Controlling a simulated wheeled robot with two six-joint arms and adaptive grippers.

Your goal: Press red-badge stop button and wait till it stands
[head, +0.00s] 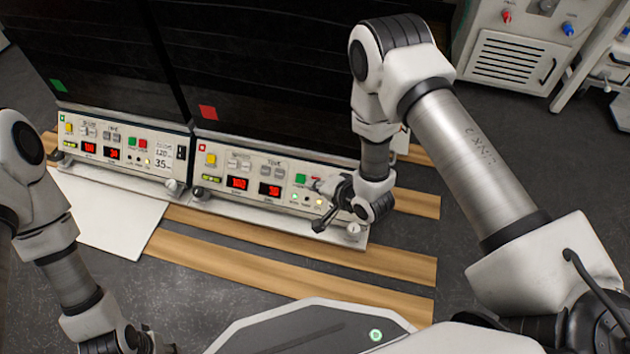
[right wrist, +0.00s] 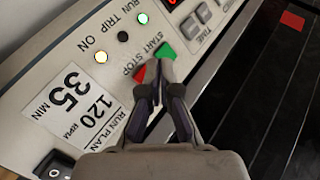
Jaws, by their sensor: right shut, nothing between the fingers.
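The shaker with the red badge (head: 208,112) stands on the right in the head view; its badge also shows in the right wrist view (right wrist: 292,20). Its panel (head: 222,183) has a green start button (right wrist: 167,54) and a red stop button (right wrist: 141,73). My right gripper (head: 321,207) is shut and empty, its fingertips (right wrist: 154,70) over the stop button and partly hiding it. I cannot tell whether they touch it. My left gripper (head: 150,343) is partly cut off at the bottom edge.
A second shaker with a green badge (head: 58,86) stands close on the left with a similar panel (head: 112,145). Wooden slats (head: 290,264) and a white board (head: 112,212) lie in front. A light cabinet (head: 508,52) stands at the back right. Grey floor is open on the right.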

